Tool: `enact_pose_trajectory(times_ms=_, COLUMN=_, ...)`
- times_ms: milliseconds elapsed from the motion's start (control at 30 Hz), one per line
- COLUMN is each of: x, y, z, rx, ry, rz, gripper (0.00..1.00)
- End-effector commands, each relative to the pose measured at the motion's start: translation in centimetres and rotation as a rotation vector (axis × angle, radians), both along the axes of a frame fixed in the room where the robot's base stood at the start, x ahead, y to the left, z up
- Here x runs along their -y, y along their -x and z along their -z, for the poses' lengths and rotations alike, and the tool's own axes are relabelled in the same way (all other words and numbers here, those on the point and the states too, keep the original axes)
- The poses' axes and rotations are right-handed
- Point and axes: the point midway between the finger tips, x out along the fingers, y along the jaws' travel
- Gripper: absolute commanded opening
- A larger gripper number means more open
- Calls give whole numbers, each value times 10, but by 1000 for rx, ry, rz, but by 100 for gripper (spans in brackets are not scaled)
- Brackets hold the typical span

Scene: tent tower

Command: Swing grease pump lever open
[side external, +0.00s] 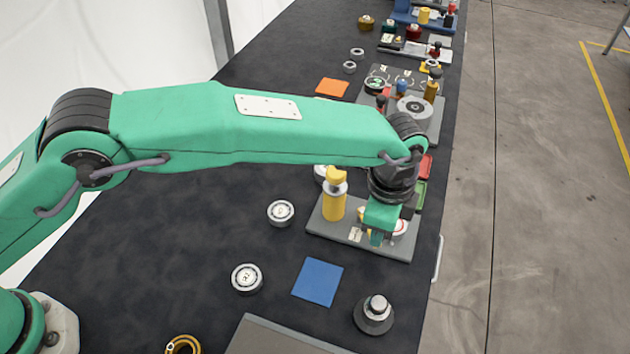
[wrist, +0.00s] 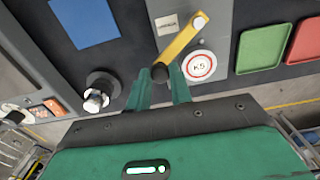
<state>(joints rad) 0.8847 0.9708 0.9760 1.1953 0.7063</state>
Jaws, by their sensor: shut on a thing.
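The yellow lever (wrist: 183,37) with a dark knob (wrist: 160,72) at its near end crosses the grey base plate in the wrist view, slanting from upper right to lower left. My gripper (wrist: 161,75) has its green fingers on both sides of the knob and is shut on it. In the side view my gripper (side external: 377,238) is low over the right part of the grey plate (side external: 330,230) and hides most of the lever. A yellow cylinder (side external: 334,203) stands upright on the plate's left part.
A red-ringed K5 disc (wrist: 200,66) is close right of the fingers. A blue square (side external: 318,282), a dark round stand with a metal knob (side external: 374,314) and bearing-like rings (side external: 281,212) lie nearby. Green (wrist: 262,47) and red trays sit close by. Dark mat between them is clear.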

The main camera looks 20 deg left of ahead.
Motion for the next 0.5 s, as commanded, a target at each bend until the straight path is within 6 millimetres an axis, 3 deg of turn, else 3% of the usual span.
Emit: enact_pose_trajectory(times_ms=500, x=-29, y=13, z=-2, rx=1, ry=1, rz=470, gripper=0)
